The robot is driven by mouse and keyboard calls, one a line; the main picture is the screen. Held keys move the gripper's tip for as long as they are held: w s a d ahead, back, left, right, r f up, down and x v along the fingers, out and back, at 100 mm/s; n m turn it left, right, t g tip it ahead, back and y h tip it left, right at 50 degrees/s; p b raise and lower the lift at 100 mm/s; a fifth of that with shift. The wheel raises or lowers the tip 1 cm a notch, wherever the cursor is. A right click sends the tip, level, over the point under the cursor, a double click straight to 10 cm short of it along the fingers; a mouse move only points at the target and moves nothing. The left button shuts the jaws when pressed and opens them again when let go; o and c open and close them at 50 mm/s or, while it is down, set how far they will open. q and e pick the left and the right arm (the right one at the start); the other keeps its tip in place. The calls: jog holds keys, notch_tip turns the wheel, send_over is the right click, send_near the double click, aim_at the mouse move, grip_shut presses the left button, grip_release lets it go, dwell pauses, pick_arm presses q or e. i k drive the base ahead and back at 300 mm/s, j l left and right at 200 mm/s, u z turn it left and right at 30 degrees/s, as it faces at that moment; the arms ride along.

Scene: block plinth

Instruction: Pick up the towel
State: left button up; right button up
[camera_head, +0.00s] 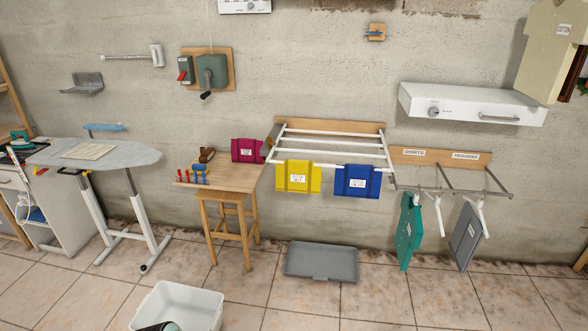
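Three folded cloth pieces with white labels are at the wall-mounted drying rack (335,150). The yellow one (298,187) and the blue one (345,190) hang over its front rail. The magenta one (240,155) is at its left end, above the back of the small wooden table (238,178). The labels are too small to read, so I cannot tell which one is the towel.
An ironing board (130,155) stands at the left. A grey tray (320,262) and a white tub (205,305) are on the tiled floor. A green piece (408,235) and a grey piece (465,240) hang at the right. Floor is clear at lower right.

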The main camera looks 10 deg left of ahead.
aim_at(295, 175)
jog(key=i+l+u, duration=0.45)
jog(key=i+l, duration=0.45)
jog(key=i, duration=0.1)
